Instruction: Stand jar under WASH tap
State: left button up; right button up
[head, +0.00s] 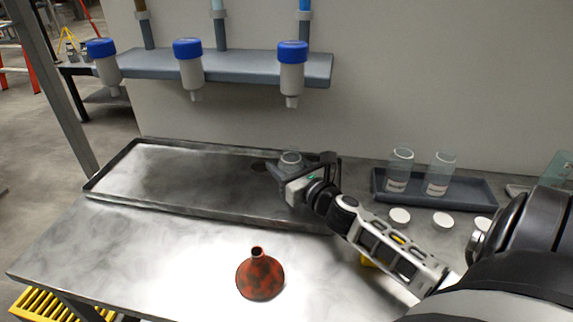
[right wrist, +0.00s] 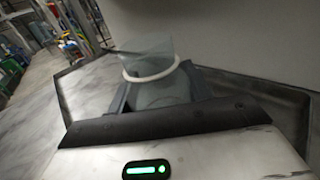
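A clear glass jar with a pale rim (head: 290,158) is at the right part of the long shallow tray (head: 112,166), below the rightmost tap (head: 291,78). My right gripper (head: 298,168) is around the jar, reaching in from the right. In the right wrist view, its two dark fingers lie against the sides of the jar (right wrist: 150,70). I cannot tell whether the jar's base touches the tray. The middle tap (head: 189,68) and left tap (head: 104,65) also have blue caps. No tap label is readable. My left gripper is not in view.
The long tray's left half is clear.

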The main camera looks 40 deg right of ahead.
jog(key=o, duration=0.4)
jog(key=shift+r, duration=0.3)
jog(key=s, duration=0.7)
jog(key=s+a, duration=0.1)
jog(key=s, duration=0.2)
jog(key=shift+s+a+f+b, duration=0.1)
jog(key=shift+s+f+b, duration=0.15)
jog(key=shift+s+b, duration=0.15)
jog(key=shift+s+r, duration=0.15)
jog(key=shift+s, duration=0.45)
